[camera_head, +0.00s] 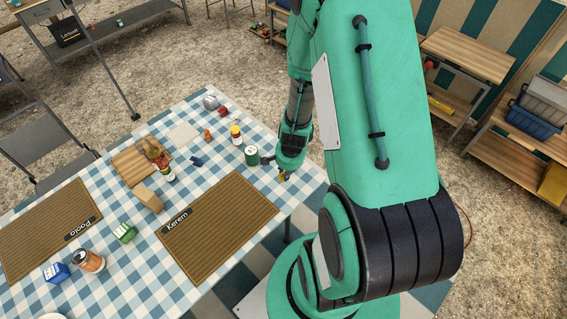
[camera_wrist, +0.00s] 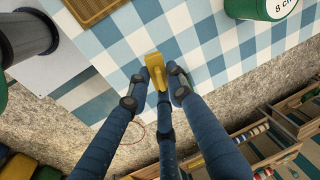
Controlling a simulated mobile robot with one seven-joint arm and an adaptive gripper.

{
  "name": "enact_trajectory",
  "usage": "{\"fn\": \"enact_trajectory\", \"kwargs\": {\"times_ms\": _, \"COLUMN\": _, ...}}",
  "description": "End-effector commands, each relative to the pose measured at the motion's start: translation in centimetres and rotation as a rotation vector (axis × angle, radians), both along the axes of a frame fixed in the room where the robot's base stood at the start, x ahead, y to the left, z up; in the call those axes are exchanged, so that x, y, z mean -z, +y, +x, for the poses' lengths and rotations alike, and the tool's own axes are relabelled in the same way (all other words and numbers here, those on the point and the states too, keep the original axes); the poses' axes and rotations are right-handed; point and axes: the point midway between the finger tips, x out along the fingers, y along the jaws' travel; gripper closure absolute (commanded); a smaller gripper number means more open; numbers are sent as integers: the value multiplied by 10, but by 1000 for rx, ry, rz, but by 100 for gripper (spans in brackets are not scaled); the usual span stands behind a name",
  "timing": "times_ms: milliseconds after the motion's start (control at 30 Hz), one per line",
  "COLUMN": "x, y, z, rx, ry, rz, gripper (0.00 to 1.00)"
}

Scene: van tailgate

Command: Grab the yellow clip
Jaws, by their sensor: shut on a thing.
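The yellow clip (camera_wrist: 155,68) is between the fingertips of my gripper (camera_wrist: 157,82) in the wrist view. The fingers close on it from both sides, with a third finger below. The checked tablecloth shows behind it, close to the table's edge. In the head view my gripper (camera_head: 284,176) is at the table's right edge, beside a green can, and a small yellow spot of the clip (camera_head: 282,178) shows at its tip. I cannot tell whether the clip touches the cloth.
The green can (camera_head: 251,155) stands just left of my gripper. The brown Kerem mat (camera_head: 220,225), a wooden board (camera_head: 130,166), bottles and small boxes lie on the checked table (camera_head: 150,255). Shelves with bins (camera_head: 535,115) stand at the right. Bare cloth lies between the can and the mat.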

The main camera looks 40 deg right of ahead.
Motion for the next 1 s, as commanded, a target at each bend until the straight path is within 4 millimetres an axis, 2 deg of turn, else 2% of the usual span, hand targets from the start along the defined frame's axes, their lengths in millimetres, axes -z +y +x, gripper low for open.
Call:
{"fn": "enact_trajectory", "kwargs": {"times_ms": 133, "x": -2, "y": 8, "z": -13, "rx": 1, "ry": 0, "rz": -1, "gripper": 94}}
{"fn": "enact_trajectory", "kwargs": {"times_ms": 400, "x": -3, "y": 15, "z": -25, "rx": 1, "ry": 0, "rz": 0, "gripper": 94}}
{"fn": "enact_trajectory", "kwargs": {"times_ms": 1000, "x": -3, "y": 16, "z": -27, "rx": 1, "ry": 0, "rz": 0, "gripper": 94}}
